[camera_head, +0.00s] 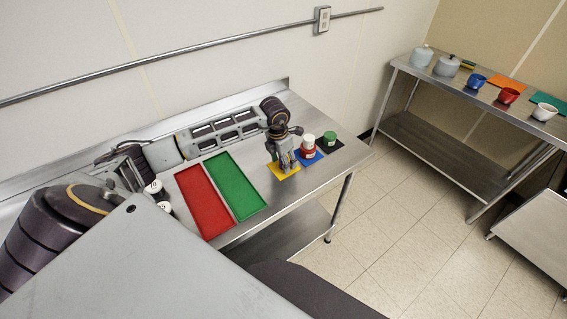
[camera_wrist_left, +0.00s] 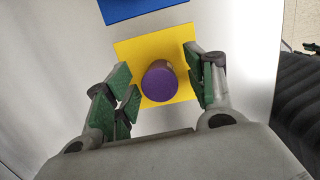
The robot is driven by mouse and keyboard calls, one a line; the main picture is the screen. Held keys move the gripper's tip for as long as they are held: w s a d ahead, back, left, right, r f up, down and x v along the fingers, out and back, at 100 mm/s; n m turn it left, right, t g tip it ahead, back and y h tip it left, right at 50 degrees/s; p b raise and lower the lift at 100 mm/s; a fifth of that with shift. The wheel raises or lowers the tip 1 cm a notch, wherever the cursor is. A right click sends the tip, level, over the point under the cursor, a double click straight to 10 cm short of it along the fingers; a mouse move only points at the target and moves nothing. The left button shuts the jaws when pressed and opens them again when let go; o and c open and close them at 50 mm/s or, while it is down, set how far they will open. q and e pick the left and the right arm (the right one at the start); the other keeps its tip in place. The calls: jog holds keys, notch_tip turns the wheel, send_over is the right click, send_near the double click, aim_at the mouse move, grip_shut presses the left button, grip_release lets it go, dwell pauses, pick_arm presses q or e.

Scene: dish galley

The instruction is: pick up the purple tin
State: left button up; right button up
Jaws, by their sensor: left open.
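The purple tin (camera_wrist_left: 159,82) stands on the yellow mat (camera_wrist_left: 126,50) in the left wrist view, seen from above. My left gripper (camera_wrist_left: 163,92) is open, with a green-padded finger on each side of the tin. A gap shows between the tin and the right finger; the left finger is closer to it. In the head view my left gripper (camera_head: 284,162) points down over the yellow mat (camera_head: 277,174) and hides the tin. My right gripper is not in view.
Red (camera_head: 204,202) and green (camera_head: 236,188) trays lie left of the gripper. Cups stand on the far table (camera_head: 427,69).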

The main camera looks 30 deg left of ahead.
pick_arm(q)
jog(key=c, duration=1.1)
jog(key=shift+r, duration=0.15)
jog(key=shift+r+b, duration=0.85)
jog(key=shift+r, duration=4.05)
